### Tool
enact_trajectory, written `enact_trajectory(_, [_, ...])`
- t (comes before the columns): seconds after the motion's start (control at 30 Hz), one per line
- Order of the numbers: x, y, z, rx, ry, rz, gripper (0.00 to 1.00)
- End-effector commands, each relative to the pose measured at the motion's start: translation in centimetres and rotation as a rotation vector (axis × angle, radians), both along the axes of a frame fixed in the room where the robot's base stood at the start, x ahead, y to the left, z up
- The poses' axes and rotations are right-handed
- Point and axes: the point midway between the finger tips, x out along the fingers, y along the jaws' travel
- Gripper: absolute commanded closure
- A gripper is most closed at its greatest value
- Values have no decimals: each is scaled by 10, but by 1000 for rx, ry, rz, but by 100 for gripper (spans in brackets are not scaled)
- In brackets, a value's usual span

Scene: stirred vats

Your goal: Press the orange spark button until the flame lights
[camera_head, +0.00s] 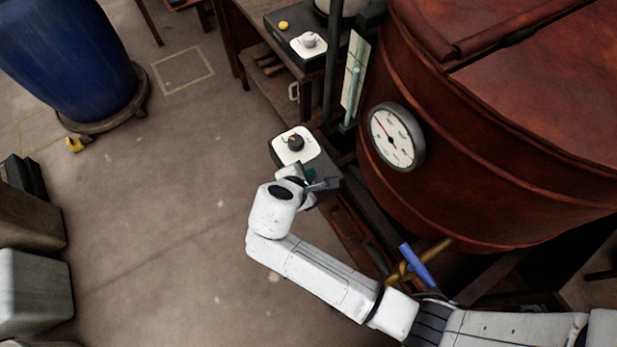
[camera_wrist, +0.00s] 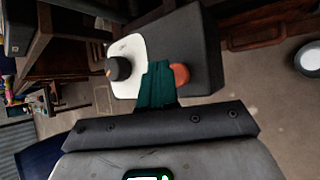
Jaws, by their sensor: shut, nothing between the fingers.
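The orange spark button (camera_wrist: 181,75) shows in the wrist view on a dark control box (camera_wrist: 204,50). The box also carries a white plate with a black knob (camera_wrist: 119,68). My gripper (camera_wrist: 158,68) is shut, its teal fingers pressed together and empty. The fingertips lie over the face of the box, between the knob and the button, just left of the button; I cannot tell whether they touch it. In the head view my gripper (camera_head: 311,175) is at the near end of the same box, below its knob (camera_head: 295,143). The button is hidden there. No flame shows.
A large copper-red vat (camera_head: 480,130) with a round dial gauge (camera_head: 396,137) stands right of the box. A second box with a yellow button (camera_head: 283,25) is farther back. A blue valve handle (camera_head: 418,264) is near my arm.

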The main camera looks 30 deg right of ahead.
Motion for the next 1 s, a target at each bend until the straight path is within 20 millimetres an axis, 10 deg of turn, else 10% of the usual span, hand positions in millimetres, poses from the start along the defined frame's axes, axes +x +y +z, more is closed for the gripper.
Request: enact_trajectory(1.0, [0,0,-10,0,0,0,100])
